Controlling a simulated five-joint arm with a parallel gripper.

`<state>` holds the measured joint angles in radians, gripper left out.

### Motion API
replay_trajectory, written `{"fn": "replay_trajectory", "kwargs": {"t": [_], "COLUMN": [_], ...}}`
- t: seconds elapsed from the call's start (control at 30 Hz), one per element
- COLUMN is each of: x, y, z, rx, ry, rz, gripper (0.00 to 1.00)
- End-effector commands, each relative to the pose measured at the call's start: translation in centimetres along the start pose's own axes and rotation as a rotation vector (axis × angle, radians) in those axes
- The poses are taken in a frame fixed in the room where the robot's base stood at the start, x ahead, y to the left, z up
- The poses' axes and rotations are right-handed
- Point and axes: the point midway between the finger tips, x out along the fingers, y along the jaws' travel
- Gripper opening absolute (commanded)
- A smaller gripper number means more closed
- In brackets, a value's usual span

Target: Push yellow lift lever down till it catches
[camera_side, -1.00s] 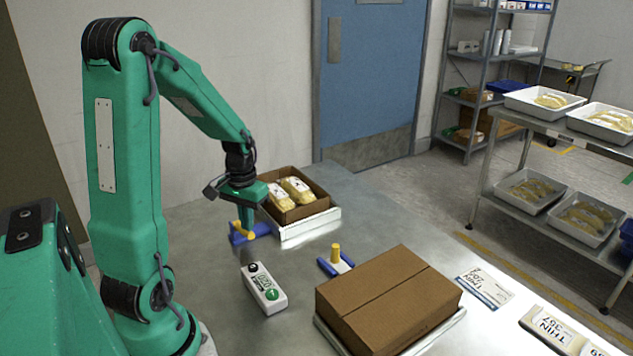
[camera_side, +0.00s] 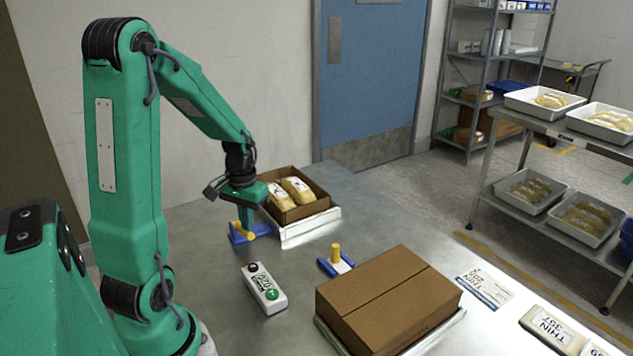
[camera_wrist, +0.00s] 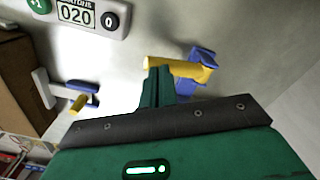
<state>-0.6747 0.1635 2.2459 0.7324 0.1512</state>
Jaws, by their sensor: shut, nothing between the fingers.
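One yellow lever (camera_side: 241,232) sits on a blue bracket (camera_side: 264,229) beside the open carton's white platform. In the wrist view this lever (camera_wrist: 190,69) lies across, low along its blue bracket (camera_wrist: 203,60). My gripper (camera_side: 245,225) is shut and empty, pointing down at this lever. In the wrist view its fingertips (camera_wrist: 155,75) overlap the lever's free end; I cannot tell whether they touch it. A second yellow lever (camera_side: 336,251) stands upright on another blue bracket (camera_side: 343,264) beside the closed box. Whether either lever is caught does not show.
An open carton (camera_side: 318,202) with yellow packs stands behind my gripper on a white platform (camera_side: 312,228). A white counter box (camera_side: 264,289) with a green button lies in front. A closed brown box (camera_side: 390,300) stands at the right. Bare metal table lies between.

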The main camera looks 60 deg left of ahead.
Motion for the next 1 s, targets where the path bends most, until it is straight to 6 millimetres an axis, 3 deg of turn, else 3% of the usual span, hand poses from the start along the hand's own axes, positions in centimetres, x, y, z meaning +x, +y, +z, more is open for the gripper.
{"fn": "replay_trajectory", "kwargs": {"t": [1.0], "x": [2.8], "y": [0.0], "z": [0.0], "rx": [0.000], "ry": [0.001], "rz": [0.000], "gripper": [0.00]}}
